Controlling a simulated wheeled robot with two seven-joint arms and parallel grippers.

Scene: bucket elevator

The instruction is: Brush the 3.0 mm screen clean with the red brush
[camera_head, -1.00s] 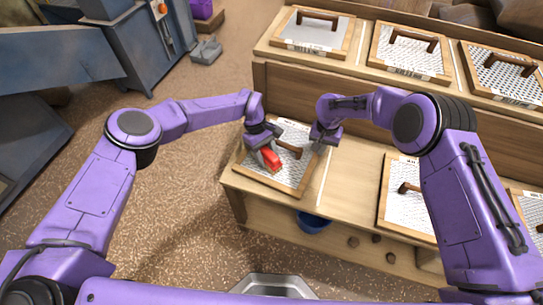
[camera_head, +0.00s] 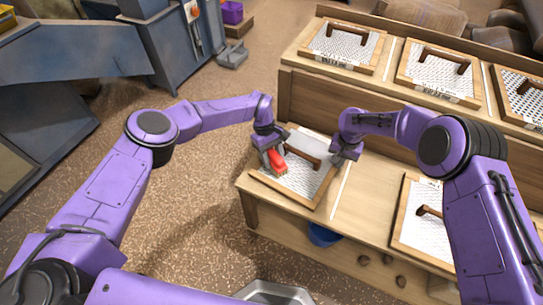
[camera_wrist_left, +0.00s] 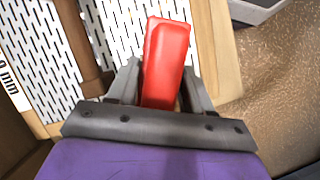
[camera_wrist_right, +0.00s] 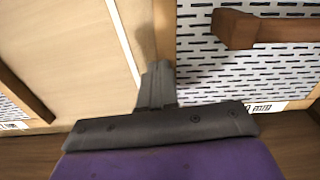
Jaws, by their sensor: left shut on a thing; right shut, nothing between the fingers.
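The screen (camera_head: 301,182) is a wood-framed slotted plate with a brown handle, lying on the lower shelf at its left end. Its label shows only in part in the left wrist view, ending in "mm"; I cannot read the whole size. My left gripper (camera_head: 269,157) is shut on the red brush (camera_head: 277,161), over the left part of the screen. The brush also shows between the fingers in the left wrist view (camera_wrist_left: 166,62). Some small yellowish specks lie on the plate near it. My right gripper (camera_head: 346,155) is shut and empty at the screen's right frame edge.
More framed screens stand on the upper shelf (camera_head: 392,80), and another screen (camera_head: 424,215) lies further right on the lower shelf. A blue bowl (camera_head: 323,235) sits below. Bare shelf (camera_head: 370,190) lies between the lower screens.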

